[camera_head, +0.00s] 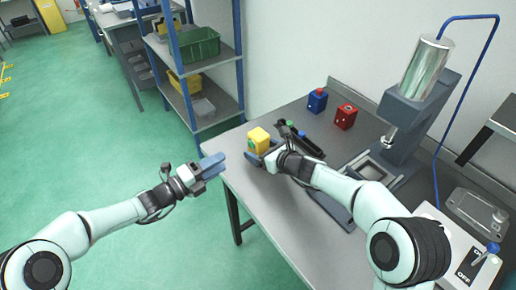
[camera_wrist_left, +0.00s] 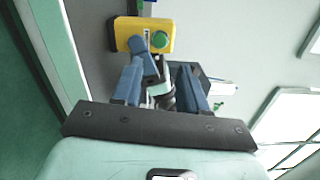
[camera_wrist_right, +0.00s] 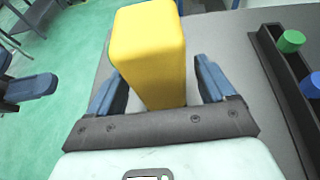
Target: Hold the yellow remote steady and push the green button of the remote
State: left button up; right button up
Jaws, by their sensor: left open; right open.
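The yellow remote (camera_head: 259,138) stands on the grey table near its left edge. Its face with the round green button (camera_wrist_left: 160,40) shows in the left wrist view. My right gripper (camera_head: 262,152) is open with its fingers on either side of the remote; in the right wrist view the yellow body (camera_wrist_right: 148,55) is between the blue fingers, with a gap at the right finger. My left gripper (camera_head: 212,166) is open and empty off the table's left edge, apart from the remote. In the left wrist view its fingers (camera_wrist_left: 165,85) point toward the remote's button face.
A black holder (camera_wrist_right: 285,75) with a green-topped and a blue-topped item lies beside my right gripper. A blue box (camera_head: 317,101) and a red box (camera_head: 345,117) stand farther back. A press (camera_head: 415,105) stands at the right. A shelf (camera_head: 190,60) rises behind the table.

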jog(key=shift+x, duration=0.9)
jog(key=c, duration=1)
pick_arm(q)
jog(key=shift+c, duration=0.6)
pick_arm(e)
jog(key=shift+c, duration=0.7)
pick_arm(q)
grip_shut()
